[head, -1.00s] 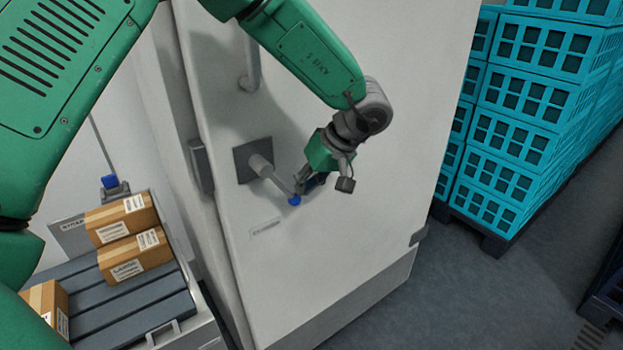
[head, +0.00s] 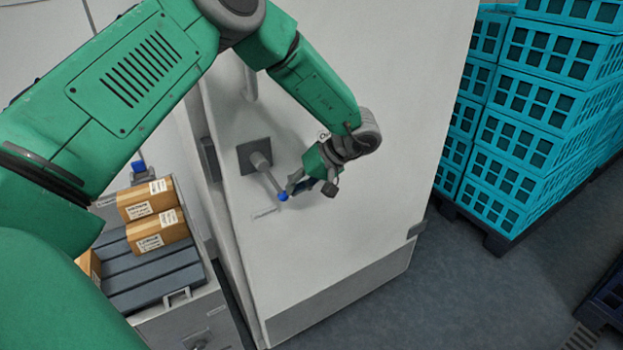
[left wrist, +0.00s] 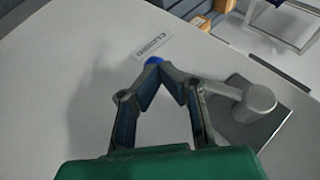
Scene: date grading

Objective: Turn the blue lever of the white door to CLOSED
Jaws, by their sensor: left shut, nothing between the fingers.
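The white door (head: 345,235) carries a blue-tipped lever (head: 283,197) on a grey pivot over a dark square plate (head: 247,152). The lever slants down and right from the pivot in the head view. A label (head: 264,213) sits just below-left of the tip; in the left wrist view it reads CLOSED (left wrist: 152,47). My left gripper (head: 291,186) is shut and empty at the right side of the lever's end. In the left wrist view its fingertips (left wrist: 162,68) meet beside the blue tip (left wrist: 153,61); whether they touch it I cannot tell. My right gripper is not in view.
A vertical door handle (head: 248,82) is above the lever, partly behind my arm. Cardboard boxes (head: 160,231) lie on a slatted grey surface (head: 150,275) at lower left. Stacked turquoise crates (head: 530,130) stand on the right. The floor (head: 470,290) between is clear.

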